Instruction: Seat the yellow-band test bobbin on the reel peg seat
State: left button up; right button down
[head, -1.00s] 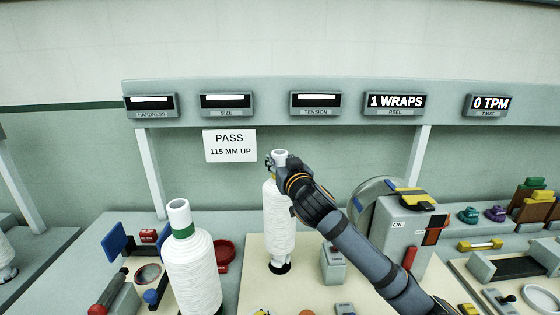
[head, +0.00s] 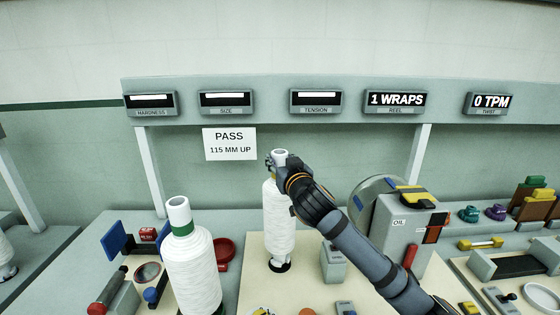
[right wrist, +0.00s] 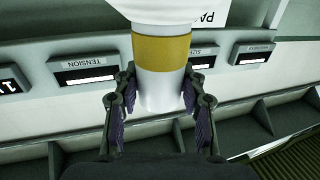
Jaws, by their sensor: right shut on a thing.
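The yellow-band test bobbin (head: 279,222) is a tall white yarn package, upright in the head view. My right gripper (head: 274,166) is shut on its upper tube. In the right wrist view the yellow band (right wrist: 161,50) shows beside the fingers (right wrist: 156,95), which close on the white tube from both sides. The bobbin's lower end is at a dark round base (head: 280,267) on the cream board; I cannot tell whether it is fully down on it. I cannot make out for sure whether that base is the reel peg seat. My left gripper is not in view.
A green-band bobbin (head: 191,265) stands at the left front. A grey machine marked OIL (head: 403,240) stands right of my arm. A small grey block (head: 333,264) is close right of the held bobbin. A red dish (head: 224,250) lies behind left.

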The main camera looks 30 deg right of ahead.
jog(key=shift+f, duration=0.2)
jog(key=shift+f+b, duration=0.35)
jog(key=shift+b, duration=0.15)
jog(key=shift+f+b, duration=0.4)
jog(key=shift+f, duration=0.15)
jog(key=shift+c, duration=0.2)
grip_release()
dwell(0.7)
notch_tip(320, 180, up, 10)
dwell(0.4)
jog(key=shift+f, duration=0.1)
dwell(0.8)
